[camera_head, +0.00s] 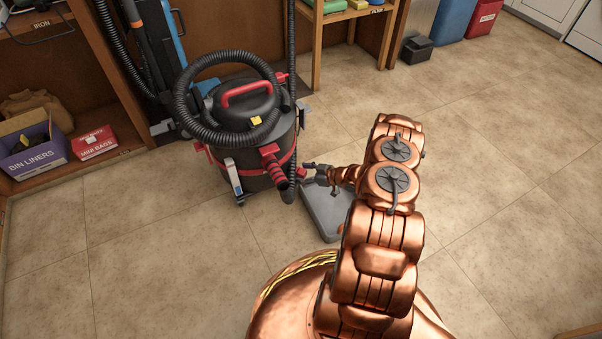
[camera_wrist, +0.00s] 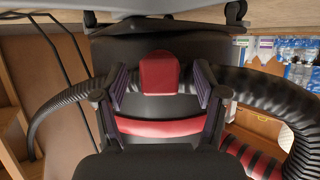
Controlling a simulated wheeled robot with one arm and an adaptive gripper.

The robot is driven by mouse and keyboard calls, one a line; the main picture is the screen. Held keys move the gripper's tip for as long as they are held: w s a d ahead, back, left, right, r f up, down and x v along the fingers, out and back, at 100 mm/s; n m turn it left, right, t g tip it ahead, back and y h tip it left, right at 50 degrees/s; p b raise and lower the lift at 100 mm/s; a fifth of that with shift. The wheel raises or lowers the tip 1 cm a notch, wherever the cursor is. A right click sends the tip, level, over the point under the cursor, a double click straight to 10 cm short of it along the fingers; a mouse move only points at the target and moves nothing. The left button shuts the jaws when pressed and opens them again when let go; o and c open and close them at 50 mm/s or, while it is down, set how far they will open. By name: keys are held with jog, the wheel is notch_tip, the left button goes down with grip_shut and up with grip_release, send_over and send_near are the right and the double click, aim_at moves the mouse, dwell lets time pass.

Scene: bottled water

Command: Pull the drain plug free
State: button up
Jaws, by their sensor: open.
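The drain plug is the red block-shaped piece (camera_wrist: 159,72) on the dark tank of the vacuum (camera_head: 243,115), low near its wheels. The wrist view appears upside down, with floor and wheels at the top. My gripper (camera_wrist: 160,87) is open, with one finger on each side of the plug and visible gaps between. The fingers look apart from the plug; how deep they reach around it I cannot tell. In the head view my gripper (camera_head: 314,172) is at the vacuum's lower right side, and I cannot make out the plug there.
A grey flat tray-like piece (camera_head: 326,210) lies on the floor below my gripper. A red ribbed hose connector (camera_head: 274,167) sticks out left of my gripper, with a black hose (camera_head: 291,80) beside it. Wooden shelving (camera_head: 100,70) stands left. The floor right is clear.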

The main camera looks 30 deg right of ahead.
dwell(0.8)
grip_shut()
dwell(0.5)
jog(key=shift+s+d, duration=0.1)
jog(key=shift+s+d+p, duration=0.3)
jog(key=shift+s+d, duration=0.2)
jog(key=shift+s, duration=0.3)
jog(key=shift+s+d+p, duration=0.35)
jog(key=shift+s+d, duration=0.15)
jog(key=shift+s, duration=0.3)
jog(key=shift+s+d+p, duration=0.3)
jog(key=shift+s+d, duration=0.2)
jog(key=shift+s, duration=0.3)
